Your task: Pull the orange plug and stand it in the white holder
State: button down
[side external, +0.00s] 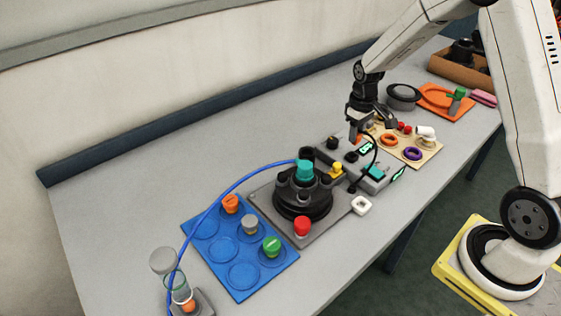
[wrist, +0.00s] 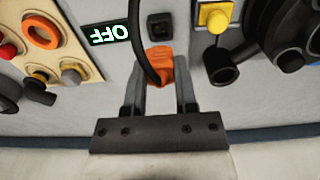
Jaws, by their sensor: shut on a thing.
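The orange plug (wrist: 163,68) is between the two fingers of my gripper (wrist: 159,82) in the wrist view, and a black cable runs up from it. In the side external view, my gripper (side external: 360,128) points down over the grey panel, with the orange plug (side external: 356,137) small at its fingertips. A dark square socket (wrist: 160,25) shows beyond the plug. I cannot tell whether the plug's lower end touches the panel. The white holder (side external: 361,205), a small square block with a dark opening, stands on the table at the panel's front and looks empty.
A black round device with a teal knob (side external: 303,171) stands left of the panel. A wooden board with rings (side external: 425,141) lies to the right. A blue tray (side external: 240,287) is farther left.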

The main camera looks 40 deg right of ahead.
jog(key=shift+s, duration=0.1)
jog(key=s+a, duration=0.9)
jog(key=s, duration=0.2)
jog(key=shift+s+a, duration=0.2)
jog(key=shift+a, duration=0.05)
dwell(0.3)
dwell(0.4)
jog(key=shift+f, duration=3.35)
jog(key=shift+f, duration=0.15)
jog(key=shift+f, duration=0.35)
jog(key=shift+f, duration=0.55)
jog(key=shift+c, duration=1.6)
grip_release()
